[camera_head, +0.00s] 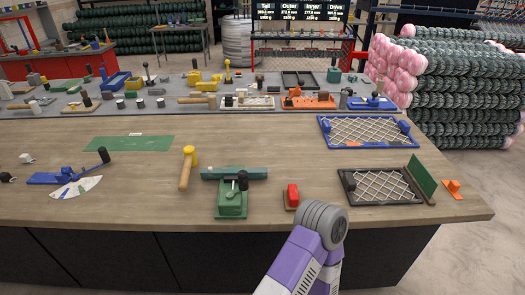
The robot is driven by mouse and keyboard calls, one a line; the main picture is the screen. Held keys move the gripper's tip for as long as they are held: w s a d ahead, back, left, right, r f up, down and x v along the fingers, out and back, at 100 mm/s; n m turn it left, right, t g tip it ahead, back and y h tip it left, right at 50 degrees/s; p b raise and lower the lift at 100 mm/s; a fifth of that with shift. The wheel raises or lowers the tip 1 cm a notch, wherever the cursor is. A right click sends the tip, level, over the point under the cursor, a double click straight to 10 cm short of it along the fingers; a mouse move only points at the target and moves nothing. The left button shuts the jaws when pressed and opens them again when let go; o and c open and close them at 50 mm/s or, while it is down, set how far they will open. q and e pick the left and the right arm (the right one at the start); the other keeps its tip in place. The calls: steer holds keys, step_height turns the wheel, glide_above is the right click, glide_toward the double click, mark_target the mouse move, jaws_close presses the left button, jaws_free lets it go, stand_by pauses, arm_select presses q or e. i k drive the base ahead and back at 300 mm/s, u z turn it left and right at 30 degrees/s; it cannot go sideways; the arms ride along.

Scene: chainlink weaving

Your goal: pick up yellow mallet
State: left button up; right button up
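The yellow mallet (186,171) lies on the wooden table, left of the middle of the view. Its yellow head is at the far end, and its tan handle points towards the near edge. It lies clear of the green device to its right. No gripper of mine shows in this view. Only a purple and white link of one of my arms shows at the bottom, right of the middle, so I cannot tell how either gripper stands.
Framed mesh panels (383,187) lie at the right.

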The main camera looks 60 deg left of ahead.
mark_target(190, 160)
steer(key=z, duration=0.75)
steer(key=k, duration=1.75)
steer(key=u, duration=1.6)
